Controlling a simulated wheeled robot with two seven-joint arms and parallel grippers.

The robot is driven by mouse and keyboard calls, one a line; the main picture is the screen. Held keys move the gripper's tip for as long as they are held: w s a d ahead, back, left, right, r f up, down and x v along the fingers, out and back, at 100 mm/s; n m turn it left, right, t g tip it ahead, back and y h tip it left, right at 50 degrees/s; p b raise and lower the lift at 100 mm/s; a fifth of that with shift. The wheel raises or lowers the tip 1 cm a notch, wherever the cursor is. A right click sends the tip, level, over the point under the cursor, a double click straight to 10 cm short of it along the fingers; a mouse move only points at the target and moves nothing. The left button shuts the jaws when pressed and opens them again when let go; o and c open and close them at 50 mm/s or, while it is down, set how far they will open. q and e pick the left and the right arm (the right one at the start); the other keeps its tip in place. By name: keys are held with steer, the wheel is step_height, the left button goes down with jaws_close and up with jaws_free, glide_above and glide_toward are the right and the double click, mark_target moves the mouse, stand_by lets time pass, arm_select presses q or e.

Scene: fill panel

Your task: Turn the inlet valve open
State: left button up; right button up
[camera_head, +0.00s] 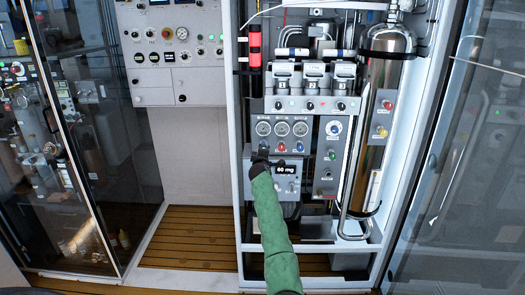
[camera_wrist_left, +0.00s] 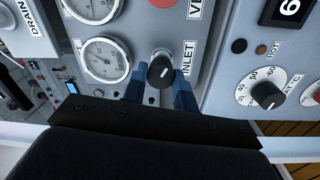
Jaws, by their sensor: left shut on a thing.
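The inlet valve is a round black knob (camera_wrist_left: 161,71) with a white pointer line, beside an "INLET" label (camera_wrist_left: 187,57) in the left wrist view. My left gripper (camera_wrist_left: 160,86) has its two blue fingers on either side of the knob and is shut on it. In the head view my left gripper (camera_head: 261,155) is at the grey panel just below the left gauge (camera_head: 263,128); the knob is hidden behind it there. My right gripper is in neither view.
Gauges (camera_wrist_left: 106,60) sit next to the knob. A temperature dial (camera_wrist_left: 267,94) and a display reading "60 mg" (camera_head: 288,170) are close by. A steel cylinder (camera_head: 379,110) stands right of the panel inside the white cabinet frame (camera_head: 239,190). Glass doors flank both sides.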

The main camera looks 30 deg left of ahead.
arm_select(q)
steer(key=o, duration=0.9)
steer(key=shift+f, duration=0.25)
steer(key=shift+o, duration=0.3)
steer(key=shift+r, duration=0.1)
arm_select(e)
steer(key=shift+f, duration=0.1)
arm_select(q)
steer(key=shift+s+d, duration=0.1)
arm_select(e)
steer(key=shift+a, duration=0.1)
arm_select(q)
steer(key=b+v, duration=0.1)
steer(key=v, duration=0.6)
steer(key=shift+s+d, duration=0.15)
steer(key=shift+s, duration=0.05)
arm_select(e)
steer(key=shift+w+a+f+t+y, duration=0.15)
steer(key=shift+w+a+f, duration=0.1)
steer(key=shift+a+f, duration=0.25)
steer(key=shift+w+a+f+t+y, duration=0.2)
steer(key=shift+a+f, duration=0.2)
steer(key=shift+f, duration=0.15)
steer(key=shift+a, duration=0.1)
